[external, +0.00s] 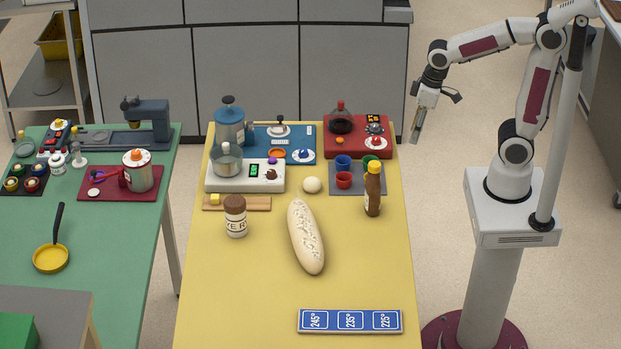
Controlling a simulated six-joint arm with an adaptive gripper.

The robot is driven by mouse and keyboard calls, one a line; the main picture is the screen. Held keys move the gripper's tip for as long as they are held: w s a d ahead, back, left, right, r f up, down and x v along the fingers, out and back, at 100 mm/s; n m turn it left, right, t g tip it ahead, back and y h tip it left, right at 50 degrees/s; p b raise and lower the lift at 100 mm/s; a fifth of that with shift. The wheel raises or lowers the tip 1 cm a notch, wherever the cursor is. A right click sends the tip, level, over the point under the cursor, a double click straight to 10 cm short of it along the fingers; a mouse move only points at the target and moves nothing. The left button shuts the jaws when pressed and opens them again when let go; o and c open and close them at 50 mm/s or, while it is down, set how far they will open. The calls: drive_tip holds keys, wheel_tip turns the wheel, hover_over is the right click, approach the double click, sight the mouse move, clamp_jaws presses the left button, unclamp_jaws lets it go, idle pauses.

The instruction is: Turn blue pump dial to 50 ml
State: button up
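A blue board (262,141) lies at the back middle of the yellow table. A blue-grey pump canister (230,127) with a dark top stands at its left end. A white round dial with a blue knob (303,155) sits at the board's front right corner; its markings are too small to read. A second white disc with an upright dark-tipped lever (279,130) is behind it. My gripper (416,130) hangs in the air to the right of the yellow table, well apart from the dial. It is small and seen from the side, so its opening is unclear.
A red board (334,151) with a dark pot is right of the blue board. A white scale (214,184) with a steel pot, cups on a grey mat (357,191), a brown bottle (373,190), a dough ball (312,185) and a loaf (305,236) stand nearby.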

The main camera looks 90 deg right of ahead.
sight(304, 150)
drive_tip(key=shift+y, duration=0.3)
drive_tip(key=w+d+f, duration=0.4)
drive_tip(key=w+d, duration=0.1)
drive_tip(key=w, duration=0.2)
drive_tip(key=w+d+f, duration=0.5)
drive_tip(key=w, duration=0.3)
drive_tip(key=w+d+f, duration=0.5)
drive_tip(key=w, duration=0.3)
drive_tip(key=shift+f, duration=0.25)
drive_tip(key=w, duration=0.1)
drive_tip(key=w+d, duration=0.1)
drive_tip(key=w, duration=0.1)
drive_tip(key=shift+d+f+n+t, duration=0.1)
drive_tip(key=shift+d+n+t, duration=0.05)
drive_tip(key=shift+n+t, duration=0.95)
drive_tip(key=w, duration=0.1)
drive_tip(key=w+d+r, duration=0.1)
drive_tip(key=w+r, duration=0.1)
drive_tip(key=shift+w+d+r, duration=0.2)
drive_tip(key=shift+w+d, duration=0.05)
drive_tip(key=shift+w, duration=0.1)
drive_tip(key=shift+f, duration=0.15)
drive_tip(key=shift+x, duration=3.75)
drive_tip(key=shift+d, duration=0.2)
drive_tip(key=c, duration=1.1)
